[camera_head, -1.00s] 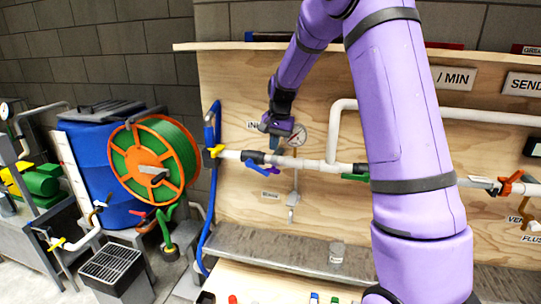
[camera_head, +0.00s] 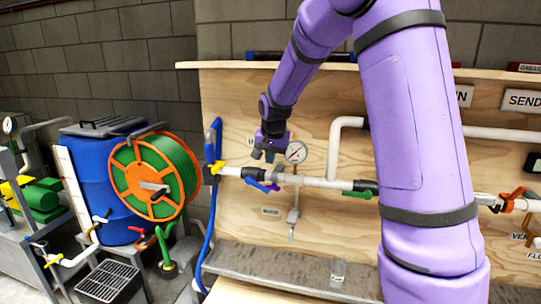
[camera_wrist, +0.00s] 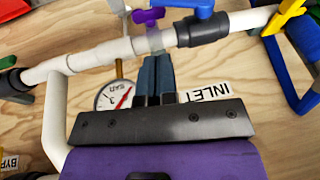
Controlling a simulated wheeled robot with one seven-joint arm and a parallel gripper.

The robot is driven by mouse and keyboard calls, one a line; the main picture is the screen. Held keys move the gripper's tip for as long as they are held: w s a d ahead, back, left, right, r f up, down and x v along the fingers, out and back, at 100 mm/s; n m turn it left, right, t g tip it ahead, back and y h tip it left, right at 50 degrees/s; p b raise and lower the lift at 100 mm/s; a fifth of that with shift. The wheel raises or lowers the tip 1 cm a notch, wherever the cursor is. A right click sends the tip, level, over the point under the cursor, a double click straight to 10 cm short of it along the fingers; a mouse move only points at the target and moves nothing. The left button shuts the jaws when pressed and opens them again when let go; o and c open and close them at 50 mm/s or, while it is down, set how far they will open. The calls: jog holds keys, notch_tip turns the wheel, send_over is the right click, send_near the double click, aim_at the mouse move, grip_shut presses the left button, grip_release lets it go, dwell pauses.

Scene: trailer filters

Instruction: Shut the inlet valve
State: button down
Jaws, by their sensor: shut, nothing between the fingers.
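The inlet valve has a dark body (camera_head: 254,174) on the white pipe and a blue lever handle (camera_head: 257,185) slanting down to the right below it. In the wrist view the dark body (camera_wrist: 203,29) and blue handle (camera_wrist: 190,4) are at the top, the handle partly cut off. A purple handle (camera_wrist: 148,15) lies beside the blue one. The INLET label (camera_wrist: 205,91) is upside down right of my fingers. My gripper (camera_wrist: 157,60) is shut and empty, its tips close to the pipe left of the valve body. In the head view my gripper (camera_head: 264,156) is just above the pipe; contact is unclear.
A pressure gauge (camera_head: 297,152) stands right beside my gripper. A yellow handle (camera_head: 218,167) and blue hose (camera_head: 209,220) are left of the valve. A green-handled valve (camera_head: 357,194) sits farther right. A glass jar (camera_head: 338,270) stands on the ledge below.

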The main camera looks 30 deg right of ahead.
aim_at(264, 187)
jog(key=x, duration=0.5)
jog(key=a+x, duration=0.1)
jog(key=x, duration=0.2)
jog(key=shift+w+f, duration=0.1)
jog(key=shift+f, duration=0.3)
jog(key=shift+w+a+f, duration=0.2)
jog(key=shift+f, duration=0.4)
jog(key=shift+f, duration=0.4)
jog(key=shift+r, duration=0.1)
